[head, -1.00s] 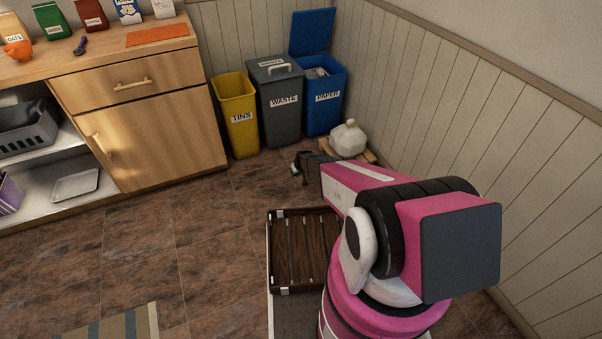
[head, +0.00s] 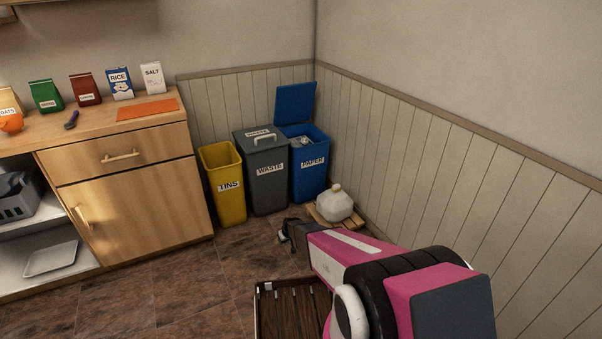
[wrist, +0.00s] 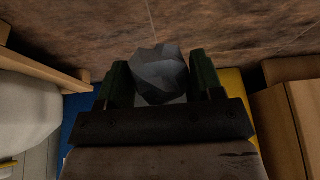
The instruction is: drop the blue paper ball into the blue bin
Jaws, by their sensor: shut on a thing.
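The blue bin (head: 309,178), labelled PAPER, stands in the back corner with its blue lid (head: 295,103) raised. Pale crumpled paper (head: 303,141) shows inside it. A grey-looking, faceted paper ball (wrist: 160,74) sits between the two dark green fingers of my gripper (wrist: 161,82), which is shut on it; its colour looks more grey than blue in the dim light. In the head view my gripper (head: 288,233) is low, in front of the bins and left of the white jug, apart from the blue bin. The ball is hard to make out there.
A grey WASTE bin (head: 267,185) with its lid shut and a yellow TINS bin (head: 228,199) stand left of the blue bin. A white jug (head: 335,204) sits on a wooden pallet (head: 325,223) in front of it. A wooden cabinet (head: 135,180) is at left.

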